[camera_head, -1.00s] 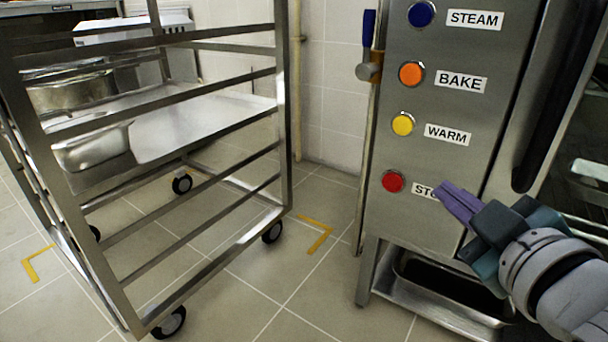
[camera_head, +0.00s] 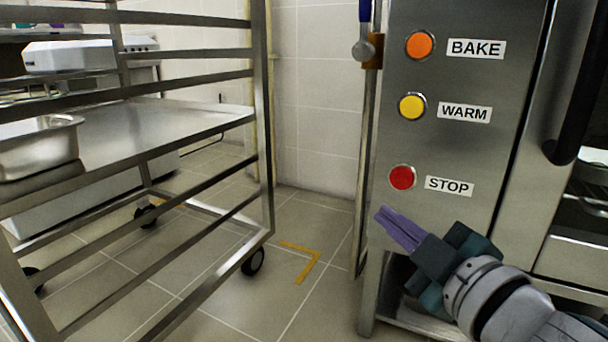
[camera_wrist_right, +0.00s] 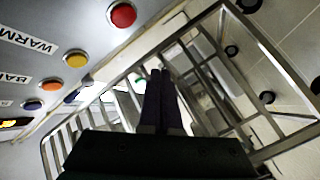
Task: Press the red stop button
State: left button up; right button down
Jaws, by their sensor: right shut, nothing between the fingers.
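The red stop button (camera_head: 402,177) is round with a metal ring, on the steel oven panel left of the STOP label (camera_head: 450,186). It also shows at the top of the right wrist view (camera_wrist_right: 122,15). My right gripper (camera_head: 382,214) has purple fingers, shut and empty. In the head view its fingertips show just below and slightly left of the stop button; a gap to the panel cannot be measured. In the right wrist view the closed fingers (camera_wrist_right: 160,75) point past the panel toward the rack, with the button up and to the left. My left gripper is not in view.
The yellow WARM button (camera_head: 412,106) and orange BAKE button (camera_head: 420,45) sit above on the same panel. A dark door handle (camera_head: 582,85) is at the right. A wheeled steel rack (camera_head: 262,120) stands at the left.

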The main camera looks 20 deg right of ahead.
aim_at(405, 190)
jog(key=w+d, duration=0.2)
jog(key=d, duration=0.1)
jog(key=w+d+b, duration=0.1)
jog(key=w+d, duration=0.2)
jog(key=shift+w+d, duration=0.25)
jog(key=shift+w, duration=0.05)
dwell(0.6)
dwell(0.8)
jog(key=shift+w, duration=0.1)
dwell(0.5)
jog(key=shift+w+d, duration=0.2)
jog(key=shift+d, duration=0.1)
